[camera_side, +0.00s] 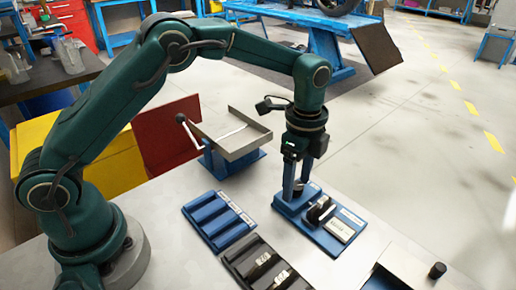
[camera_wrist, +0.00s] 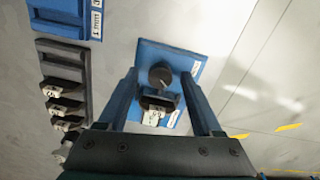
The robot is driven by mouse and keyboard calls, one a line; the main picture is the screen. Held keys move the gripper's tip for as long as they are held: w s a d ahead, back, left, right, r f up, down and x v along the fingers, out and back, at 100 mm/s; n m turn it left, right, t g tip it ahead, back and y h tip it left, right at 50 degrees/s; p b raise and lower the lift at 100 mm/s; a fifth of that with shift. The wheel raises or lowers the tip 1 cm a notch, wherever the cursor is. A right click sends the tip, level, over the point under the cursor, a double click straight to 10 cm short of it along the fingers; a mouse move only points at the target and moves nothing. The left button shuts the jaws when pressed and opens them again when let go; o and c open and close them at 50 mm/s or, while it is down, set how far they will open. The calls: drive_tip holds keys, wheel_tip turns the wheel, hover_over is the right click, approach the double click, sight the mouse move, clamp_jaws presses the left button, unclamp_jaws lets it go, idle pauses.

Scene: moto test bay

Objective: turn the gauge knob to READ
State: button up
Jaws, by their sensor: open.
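The blue gauge fixture (camera_side: 309,236) stands on the bench below my gripper. Its round dark knob (camera_wrist: 160,75) has a pointer line across it; in the side view the knob (camera_side: 298,188) is partly hidden by the fingers. I cannot read which mark the knob points at. My gripper (camera_wrist: 159,76) is open and points down, with one finger on each side of the knob. I cannot tell whether the fingers touch it. In the side view my gripper (camera_side: 295,188) is at the raised back part of the fixture.
A dark holder with a pale block (camera_wrist: 155,112) sits beside the knob. A blue slotted rack (camera_side: 219,220) and a black rack with several modules (camera_side: 262,263) lie to the left. A grey tray on a blue stand (camera_side: 240,140) with a lever is behind.

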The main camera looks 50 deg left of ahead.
clamp_jaws()
drive_tip(key=shift+n, duration=0.3)
drive_tip(key=n, duration=0.3)
drive_tip(key=shift+r, duration=0.1)
drive_tip(key=n, duration=0.8)
drive_tip(key=shift+n, duration=0.3)
drive_tip(key=shift+w+n, duration=0.1)
drive_tip(key=shift+n, duration=1.7)
unclamp_jaws()
